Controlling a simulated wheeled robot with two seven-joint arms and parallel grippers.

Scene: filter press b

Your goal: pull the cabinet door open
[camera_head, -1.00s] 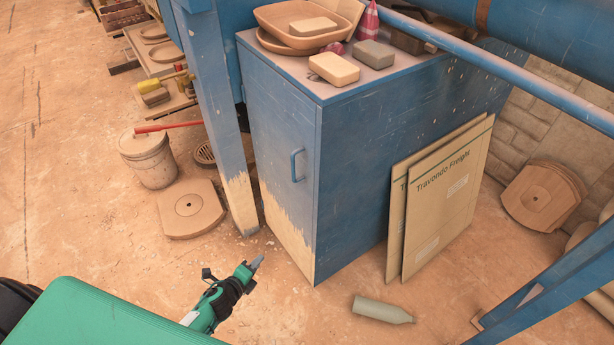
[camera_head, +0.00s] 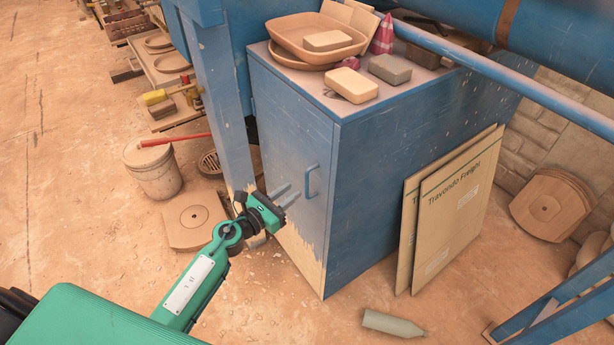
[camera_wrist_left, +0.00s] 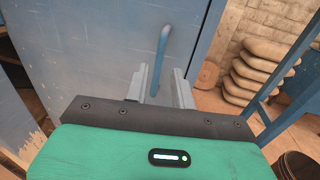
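The blue cabinet (camera_head: 410,145) stands in the middle, and its door (camera_head: 283,130) looks closed. A blue vertical bar handle (camera_head: 312,182) is on the door near its right edge; it also shows in the left wrist view (camera_wrist_left: 162,50). My left gripper (camera_head: 286,195) is open in front of the door, just left of the handle in the head view. In the left wrist view its two fingers (camera_wrist_left: 163,85) point at the door, with the handle's lower end between or just beyond them. I cannot tell if they touch it. My right gripper is not in view.
A blue post (camera_head: 220,100) stands left of the door. A bucket (camera_head: 153,168) and a square plate (camera_head: 193,217) are on the floor at left. Cardboard panels (camera_head: 450,205) lean on the cabinet's right side. A bottle (camera_head: 391,323) lies on the floor in front.

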